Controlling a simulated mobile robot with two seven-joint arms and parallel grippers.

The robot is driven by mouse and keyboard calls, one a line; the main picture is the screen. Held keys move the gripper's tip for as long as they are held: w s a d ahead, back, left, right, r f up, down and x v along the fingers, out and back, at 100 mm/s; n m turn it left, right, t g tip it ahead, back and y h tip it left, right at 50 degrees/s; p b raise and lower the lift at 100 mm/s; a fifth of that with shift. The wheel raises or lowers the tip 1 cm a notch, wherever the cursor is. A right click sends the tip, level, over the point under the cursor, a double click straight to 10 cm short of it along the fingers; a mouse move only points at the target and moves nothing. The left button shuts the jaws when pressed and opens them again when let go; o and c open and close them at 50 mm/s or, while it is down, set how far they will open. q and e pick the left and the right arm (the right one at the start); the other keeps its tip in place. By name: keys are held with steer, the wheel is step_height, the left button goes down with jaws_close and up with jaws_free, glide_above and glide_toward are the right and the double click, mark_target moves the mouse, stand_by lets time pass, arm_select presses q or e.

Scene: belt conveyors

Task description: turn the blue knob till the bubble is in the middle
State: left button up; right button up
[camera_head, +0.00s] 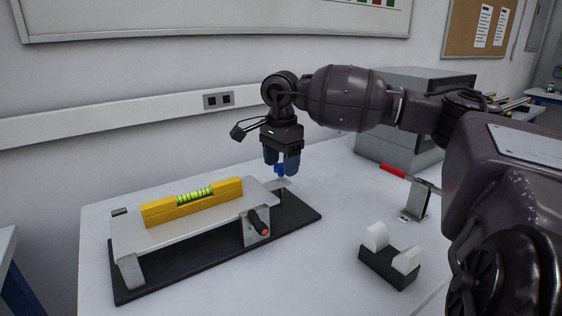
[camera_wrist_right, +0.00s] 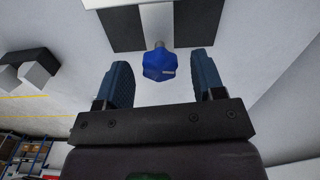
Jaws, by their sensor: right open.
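The blue knob (camera_head: 280,170) sits at the right end of a tilting plate (camera_head: 160,233) on a black base (camera_head: 190,270). In the right wrist view the blue knob (camera_wrist_right: 159,65) shows between and beyond the two fingers. A yellow spirit level (camera_head: 160,212) lies on the plate; its green vial (camera_head: 195,195) shows, but the bubble is too small to place. My right gripper (camera_head: 281,172) points down over the knob, and its fingers are apart in the wrist view (camera_wrist_right: 160,85), with nothing between their pads. My left gripper is not in view.
A black block with white pieces (camera_head: 388,268) and a metal stand with a red handle (camera_head: 415,200) are at right. A grey box (camera_head: 400,160) stands behind my right arm.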

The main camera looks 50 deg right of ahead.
steer(key=shift+c, duration=0.4)
steer(key=c, duration=0.9)
steer(key=shift+o, duration=0.2)
steer(key=shift+m, duration=0.3)
steer(key=m, duration=0.5)
steer(key=shift+m, duration=0.3)
steer(key=m+b, duration=0.1)
steer(key=m, duration=0.4)
steer(key=shift+m, duration=0.3)
steer(key=o, duration=0.9)
